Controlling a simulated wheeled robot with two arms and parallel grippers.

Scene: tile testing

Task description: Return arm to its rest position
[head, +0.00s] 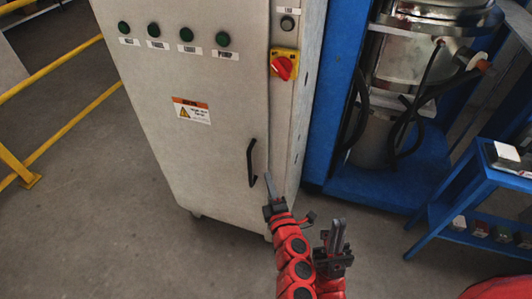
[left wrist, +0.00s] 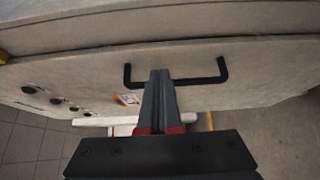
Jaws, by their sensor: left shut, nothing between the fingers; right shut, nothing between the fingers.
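My left gripper (head: 268,182) is shut and empty, just in front of the grey cabinet door beside the lower end of its black handle (head: 252,162). In the left wrist view the closed fingertips (left wrist: 160,74) overlap the black handle (left wrist: 195,81); I cannot tell whether they touch it. My right gripper (head: 337,228) is shut and empty, lower and further right, pointing up over the floor. Both red arms come in from the bottom of the head view.
The grey cabinet (head: 160,100) has several green buttons and a red rotary switch (head: 283,67). A blue frame (head: 375,185) with a metal vessel stands right of it. A blue shelf (head: 465,190) is at far right, a yellow railing (head: 60,65) at left. The floor at lower left is clear.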

